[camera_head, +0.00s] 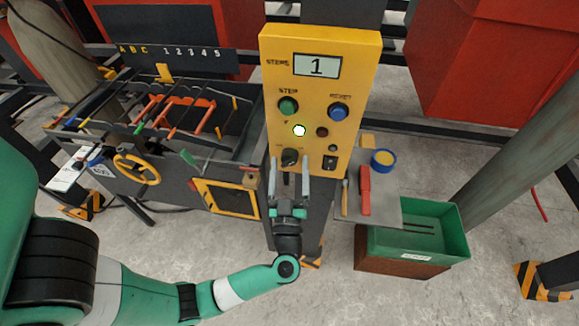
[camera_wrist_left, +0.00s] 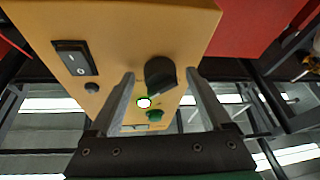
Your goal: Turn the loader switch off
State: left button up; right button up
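The yellow control panel (camera_head: 358,70) stands in the middle of the head view. A black rotary knob (camera_head: 290,157) sits low on its left side; its labels are too small to read. A black rocker switch (camera_head: 330,162) is at the panel's lower right. My left gripper (camera_head: 289,172) is open and empty below the knob, pointing at the panel. In the left wrist view the knob (camera_wrist_left: 160,74) shows between the two spread fingers, with a gap on both sides. The rocker switch (camera_wrist_left: 75,58), marked I and O, is outside the left finger there. My right gripper is not in view.
The panel also has a display (camera_head: 317,65) reading 1, a green button (camera_head: 288,105), a blue button (camera_head: 338,111), a lit white lamp (camera_head: 299,131) and a dark red one (camera_head: 321,132). A rack machine (camera_head: 165,165) stands left. A grey shelf (camera_head: 385,212) and green bin (camera_head: 425,235) are right.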

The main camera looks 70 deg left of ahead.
pick_arm(q)
grip_shut()
jog(key=shift+r+n+g, duration=0.1)
jog(key=shift+n+g, duration=0.3)
jog(key=shift+n, duration=0.1)
jog(key=n+g+p, duration=0.1)
jog(key=n, duration=0.1)
jog(key=n+g, duration=0.1)
jog(key=n, duration=0.2)
jog(key=shift+w+d+r+p, duration=0.15)
jog(key=shift+w+p, duration=0.05)
jog(key=shift+p, duration=0.15)
jog(key=n+g+h+p, duration=0.1)
jog(key=n, duration=0.2)
jog(key=n+g+h+p, duration=0.1)
jog(key=n, duration=0.3)
jog(key=r+n+g+p, duration=0.1)
jog(key=n, duration=0.2)
jog(key=shift+w+d+n+g+h, duration=0.1)
jog(key=shift+w+n+g+h, duration=0.05)
jog(key=shift+n+g+h, duration=0.25)
jog(key=shift+r+n+h+p, duration=0.1)
jog(key=shift+n+h+p, duration=0.75)
jog(key=shift+n, duration=0.75)
